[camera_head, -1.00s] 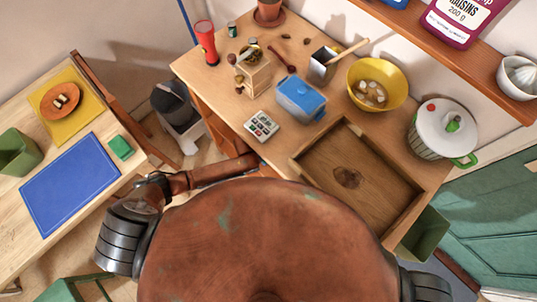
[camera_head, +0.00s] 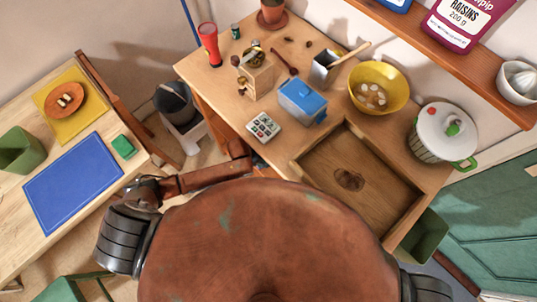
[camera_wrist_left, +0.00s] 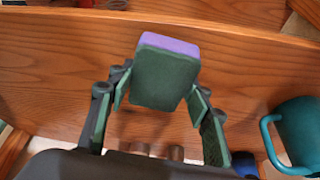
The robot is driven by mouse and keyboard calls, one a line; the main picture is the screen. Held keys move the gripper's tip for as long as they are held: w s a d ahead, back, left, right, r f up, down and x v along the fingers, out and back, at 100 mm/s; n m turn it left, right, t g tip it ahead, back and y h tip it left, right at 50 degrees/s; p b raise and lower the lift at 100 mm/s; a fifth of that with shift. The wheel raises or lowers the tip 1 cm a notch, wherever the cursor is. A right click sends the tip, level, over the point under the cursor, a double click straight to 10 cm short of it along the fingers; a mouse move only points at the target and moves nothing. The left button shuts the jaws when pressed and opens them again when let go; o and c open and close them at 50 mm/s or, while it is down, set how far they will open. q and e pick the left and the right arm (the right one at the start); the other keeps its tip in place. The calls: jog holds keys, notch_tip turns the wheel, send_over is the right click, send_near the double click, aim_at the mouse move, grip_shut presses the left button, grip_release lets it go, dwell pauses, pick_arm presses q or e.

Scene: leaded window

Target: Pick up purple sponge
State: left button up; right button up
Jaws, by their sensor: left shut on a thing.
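The purple sponge (camera_wrist_left: 171,43) shows in the left wrist view as a block with a purple layer along its far edge and a dark green face toward the camera. My left gripper (camera_wrist_left: 160,97) is shut on it, with one finger pad on each side. Behind the held sponge is a brown wooden surface; the gap between them cannot be told. In the head view my left arm reaches toward the desk's left side, and its gripper and the sponge are hidden there. My right gripper is not in view.
The desk (camera_head: 225,95) holds a calculator (camera_head: 263,127), a blue-lidded box (camera_head: 302,100), a yellow bowl (camera_head: 378,88) and a wooden tray (camera_head: 330,205). The left table has a blue mat (camera_head: 73,183) and a green block (camera_head: 123,147). A teal mug (camera_wrist_left: 298,135) is right of the gripper.

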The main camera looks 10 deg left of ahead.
pick_arm(q)
jog(key=s+a+p, duration=0.1)
jog(key=s+a, duration=0.9)
jog(key=shift+s, duration=0.25)
jog(key=shift+o, duration=0.9)
jog(key=c, duration=0.5)
